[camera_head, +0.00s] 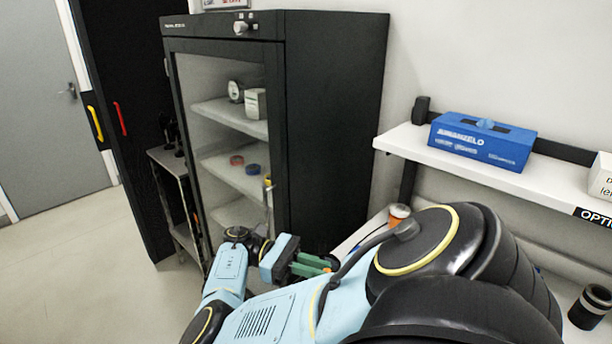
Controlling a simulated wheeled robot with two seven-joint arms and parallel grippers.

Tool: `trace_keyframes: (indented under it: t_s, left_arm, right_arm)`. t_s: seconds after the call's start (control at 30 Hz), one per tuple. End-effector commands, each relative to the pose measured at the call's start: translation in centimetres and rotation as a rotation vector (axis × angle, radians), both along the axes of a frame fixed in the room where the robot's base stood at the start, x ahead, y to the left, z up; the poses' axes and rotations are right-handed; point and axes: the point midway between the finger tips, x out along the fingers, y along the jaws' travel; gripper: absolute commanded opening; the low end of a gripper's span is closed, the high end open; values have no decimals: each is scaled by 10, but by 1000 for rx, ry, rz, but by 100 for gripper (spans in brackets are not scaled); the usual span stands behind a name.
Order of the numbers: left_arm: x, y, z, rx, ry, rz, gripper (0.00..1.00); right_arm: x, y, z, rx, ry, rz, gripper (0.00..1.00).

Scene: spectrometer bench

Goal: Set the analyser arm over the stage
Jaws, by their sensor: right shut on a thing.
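My right gripper (313,265) has green fingers and points to the right, near the left end of the bench (350,243). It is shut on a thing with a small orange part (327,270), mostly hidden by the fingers. I cannot tell whether this belongs to the analyser arm. I cannot make out the analyser arm or the stage; my own right arm and shoulder cover much of the bench. My left gripper is not in view.
A dark glass-fronted cabinet (335,110) stands behind my gripper. A shelf (540,190) on the right carries a blue box (482,140). An orange-capped container (399,212) and a black cylinder (590,306) stand on the bench. The floor at left (90,260) is clear.

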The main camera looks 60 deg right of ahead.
Motion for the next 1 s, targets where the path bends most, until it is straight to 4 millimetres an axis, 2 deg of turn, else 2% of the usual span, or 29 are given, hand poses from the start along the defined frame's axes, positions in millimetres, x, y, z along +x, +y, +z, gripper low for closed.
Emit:
trace_keyframes:
  t_s: [0.57,0.6,0.73,1.0]
  left_arm:
    - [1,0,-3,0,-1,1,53]
    - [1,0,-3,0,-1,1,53]
    - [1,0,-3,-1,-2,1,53]
    - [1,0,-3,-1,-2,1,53]
  right_arm:
    - [-4,-1,0,0,1,-35,0]
    - [-4,-1,0,0,1,-34,20]
    - [-3,-2,0,0,0,-33,37]
    - [-3,-2,0,0,0,-32,37]
